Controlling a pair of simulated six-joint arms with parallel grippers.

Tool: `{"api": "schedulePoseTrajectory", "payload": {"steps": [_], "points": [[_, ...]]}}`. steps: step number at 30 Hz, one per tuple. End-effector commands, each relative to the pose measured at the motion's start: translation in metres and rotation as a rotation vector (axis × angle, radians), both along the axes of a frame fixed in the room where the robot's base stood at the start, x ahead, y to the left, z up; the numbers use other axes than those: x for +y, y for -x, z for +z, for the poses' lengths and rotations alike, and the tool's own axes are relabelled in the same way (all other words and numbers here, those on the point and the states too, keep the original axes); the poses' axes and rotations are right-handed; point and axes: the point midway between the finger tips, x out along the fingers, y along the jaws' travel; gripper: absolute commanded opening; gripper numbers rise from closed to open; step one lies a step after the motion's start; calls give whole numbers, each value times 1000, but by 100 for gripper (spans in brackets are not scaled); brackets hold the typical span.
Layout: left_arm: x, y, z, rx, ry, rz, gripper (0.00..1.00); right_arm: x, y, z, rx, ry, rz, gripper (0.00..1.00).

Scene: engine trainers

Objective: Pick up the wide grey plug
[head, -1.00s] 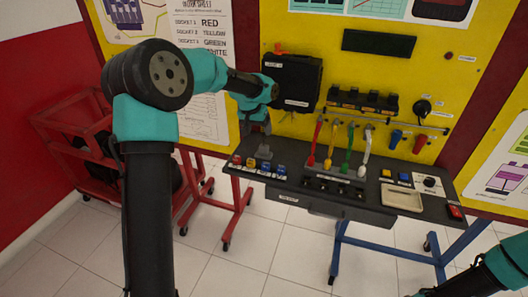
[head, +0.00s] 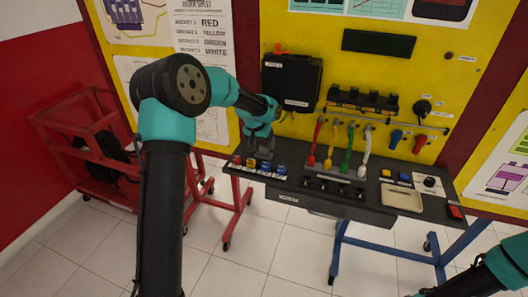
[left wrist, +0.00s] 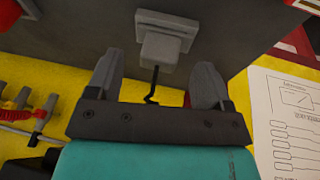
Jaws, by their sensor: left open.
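The wide grey plug (left wrist: 160,48) shows in the left wrist view as a blocky grey body standing on a flat grey plate, with a thin dark cable below it. My left gripper (left wrist: 157,66) is open, with one finger on each side of the plug and a visible gap on both sides. In the head view my left gripper (head: 259,143) is over the left end of the dark bench shelf and mostly hides the plug there. My right gripper (head: 427,292) is cut off at the bottom edge of the head view, so its jaws cannot be judged.
The dark shelf (head: 330,196) holds several small coloured blocks (head: 264,167) just in front of the left gripper. A black box (head: 291,80) hangs on the yellow panel (head: 400,70) behind. A beige tray (head: 402,198) lies further right.

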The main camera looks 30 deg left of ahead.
Motion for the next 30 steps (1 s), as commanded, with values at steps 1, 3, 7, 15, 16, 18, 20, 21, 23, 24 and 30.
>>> {"api": "schedulePoseTrajectory", "payload": {"steps": [1, 3, 7, 15, 16, 18, 20, 21, 23, 24, 30], "points": [[0, -2, -9, 3, 0, 0, 74, 0, 0, 0, 0, 0, 0, 43], [-2, -4, -17, 3, 0, 0, 74, 0, 0, 0, 0, 0, 0, 43], [-3, -7, -25, 0, 0, -1, 74, 0, 0, 0, 0, 0, 0, 43], [-3, -7, -25, 0, 0, -1, 74, 0, 0, 0, 0, 0, 0, 43], [-3, -7, -25, 0, 0, 0, 74, 0, 0, 0, 0, 0, 0, 43], [-3, -7, -25, 0, 0, 0, 74, 0, 0, 0, 0, 0, 0, 43], [-3, -7, -25, 0, 0, 0, 74, 0, 0, 0, 0, 0, 0, 43], [-3, -7, -25, 0, 0, 0, 74, 0, 0, 0, 0, 0, 0, 43], [-3, -7, -25, 0, 0, 0, 69, 0, 0, 0, 0, 0, 0, 43], [-3, -7, -25, 0, 0, 0, 65, 0, 0, 0, 0, 0, 0, 43], [-3, -7, -25, 0, 0, 0, 46, 0, 0, 0, 0, 0, 0, 43]]}}
